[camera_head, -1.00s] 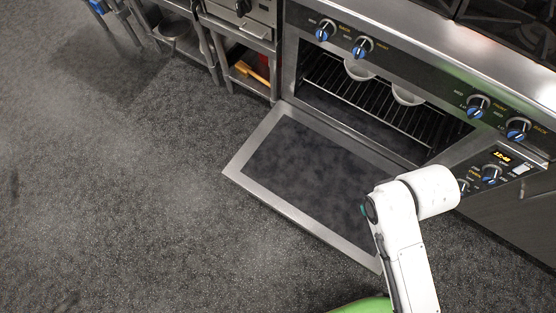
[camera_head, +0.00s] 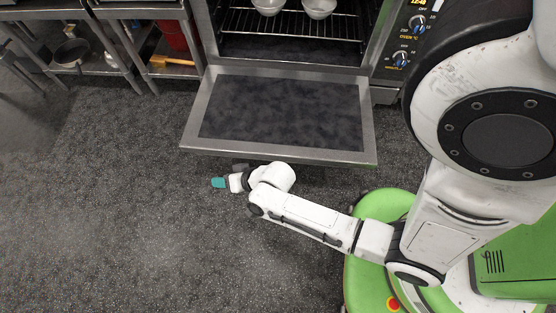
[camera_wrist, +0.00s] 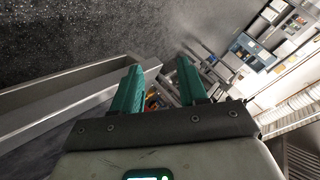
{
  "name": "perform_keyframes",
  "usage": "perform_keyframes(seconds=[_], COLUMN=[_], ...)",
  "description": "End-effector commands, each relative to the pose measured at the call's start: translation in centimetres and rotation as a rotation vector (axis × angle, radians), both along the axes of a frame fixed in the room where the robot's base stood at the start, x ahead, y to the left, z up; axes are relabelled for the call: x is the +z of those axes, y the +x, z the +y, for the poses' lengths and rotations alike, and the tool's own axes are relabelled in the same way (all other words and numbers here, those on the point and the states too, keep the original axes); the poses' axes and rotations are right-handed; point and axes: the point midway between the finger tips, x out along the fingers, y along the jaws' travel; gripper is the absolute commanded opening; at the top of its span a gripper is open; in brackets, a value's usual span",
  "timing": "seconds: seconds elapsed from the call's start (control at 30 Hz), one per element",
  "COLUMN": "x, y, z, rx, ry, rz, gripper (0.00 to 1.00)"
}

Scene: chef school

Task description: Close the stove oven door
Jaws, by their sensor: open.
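The stove oven door (camera_head: 190,130) is open. It is folded down and sticks out from the oven (camera_head: 290,47), with its dark inner panel facing up. My gripper (camera_head: 216,183), with teal fingertips, is just in front of the door's outer edge, toward its left end in the head view. In the wrist view my gripper (camera_wrist: 160,66) has its two teal fingers apart with nothing between them. The metal edge of the door (camera_wrist: 60,95) shows at the left of that view, close to the left finger. I cannot tell whether they touch.
Two bowls (camera_head: 319,8) sit on the oven rack (camera_head: 290,25). A control panel with knobs (camera_head: 402,58) is right of the oven. Metal shelves with a pan (camera_head: 70,52) stand to the left. The floor (camera_head: 110,220) left of and before the door is clear.

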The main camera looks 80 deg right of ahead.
Motion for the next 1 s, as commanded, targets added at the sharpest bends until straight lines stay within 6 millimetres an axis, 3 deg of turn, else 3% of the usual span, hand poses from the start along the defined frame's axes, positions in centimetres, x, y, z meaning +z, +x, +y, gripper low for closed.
perform_keyframes(seconds=[0.03,0.1,0.27,0.5,0.63,0.8,1.0], x=[-3.9,-6.6,-12.3,-19.8,-22.3,-23.7,-23.7], y=[-0.1,-0.3,-2.2,-8.8,-12.8,-16.5,-17.3], z=[-0.9,-2.3,-5.5,-9.5,-10.4,-10.6,-11.2], rx=[-0.078,-0.189,-0.443,-0.796,-0.932,-1.029,-1.056], ry=[0.029,0.067,0.135,0.164,0.145,0.109,0.093], rz=[-0.055,-0.151,-0.370,-0.711,-0.869,-1.004,-1.053], gripper=[0.43,0.43,0.43,0.43,0.43,0.43,0.43])
